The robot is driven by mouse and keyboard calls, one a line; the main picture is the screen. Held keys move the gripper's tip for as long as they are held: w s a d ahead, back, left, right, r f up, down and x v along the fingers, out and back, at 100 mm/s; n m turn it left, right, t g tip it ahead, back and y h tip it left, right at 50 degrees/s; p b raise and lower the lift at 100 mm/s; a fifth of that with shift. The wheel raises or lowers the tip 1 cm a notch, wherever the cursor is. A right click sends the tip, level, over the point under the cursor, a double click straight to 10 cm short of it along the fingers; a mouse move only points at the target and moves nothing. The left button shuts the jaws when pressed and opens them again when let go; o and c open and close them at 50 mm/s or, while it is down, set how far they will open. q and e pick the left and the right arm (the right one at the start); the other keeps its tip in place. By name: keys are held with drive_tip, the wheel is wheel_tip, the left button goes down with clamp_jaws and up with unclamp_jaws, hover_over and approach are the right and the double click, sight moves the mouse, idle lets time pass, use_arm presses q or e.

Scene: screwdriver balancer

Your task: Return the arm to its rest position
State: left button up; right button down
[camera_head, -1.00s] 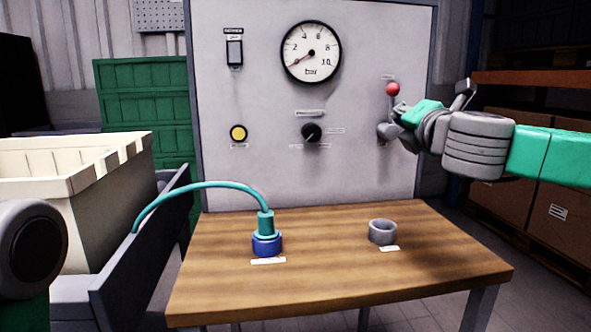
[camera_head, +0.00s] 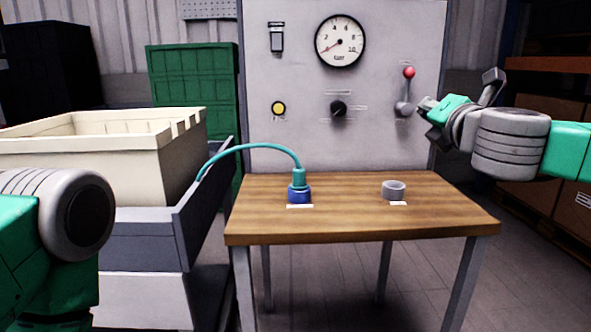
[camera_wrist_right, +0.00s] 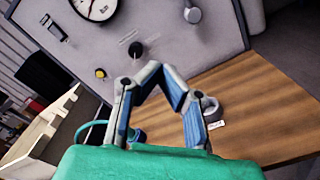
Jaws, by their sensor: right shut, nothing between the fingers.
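My right gripper (camera_head: 428,118) is at the right in the head view, just right of the red-knobbed lever (camera_head: 405,92) on the grey panel and apart from it. In the right wrist view the same gripper (camera_wrist_right: 152,72) has its fingertips together with nothing between them. My left arm shows at the lower left of the head view, but its gripper is out of view. The wooden table (camera_head: 340,222) stands in front of the panel. On it are a teal screwdriver-like tool in a blue holder (camera_head: 298,193) with a teal hose, and an empty grey ring holder (camera_head: 394,190).
The grey panel (camera_head: 290,150) carries a gauge (camera_head: 340,41), a yellow button (camera_head: 278,108), a black knob (camera_head: 338,109) and a switch (camera_head: 277,38). A cream crate (camera_head: 120,155) stands at the left. Shelving with boxes (camera_head: 520,195) is at the right. The floor before the table looks clear.

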drive_tip(key=s+a+f+n+g+y+p, duration=0.1)
drive_tip(key=s+a+f+n+g, duration=0.1)
drive_tip(key=a+f+n, duration=0.45)
drive_tip(key=s+a+f+n+g+y+p, duration=0.2)
drive_tip(key=s+a+f+n, duration=0.15)
drive_tip(key=f, duration=0.55)
drive_tip(key=s+a+f+n+g+y+p, duration=0.1)
drive_tip(key=s+a+f+n+g, duration=0.1)
drive_tip(key=a+f+n, duration=0.35)
drive_tip(key=s+f+n+g+p, duration=0.3)
drive_tip(key=s+f+n+g, duration=0.2)
drive_tip(key=s+f+n, duration=0.95)
drive_tip(key=s+d+f+n+g+h+p, duration=0.1)
drive_tip(key=s+d+f+n+g+p, duration=0.15)
drive_tip(key=s+d+f+n, duration=0.4)
use_arm(q)
wheel_tip(320, 180, up, 11)
drive_tip(key=p, duration=0.1)
drive_tip(key=shift+a+p, duration=0.3)
use_arm(e)
drive_tip(key=s+d+f+n+g+h, duration=0.2)
drive_tip(key=s+d+n+g+h, duration=0.1)
drive_tip(key=s+d+n, duration=0.6)
drive_tip(key=s+d+g, duration=0.1)
drive_tip(key=s+d, duration=0.1)
drive_tip(key=s, duration=0.2)
drive_tip(key=shift+s+d+f+h, duration=0.3)
drive_tip(key=shift+s+d, duration=0.05)
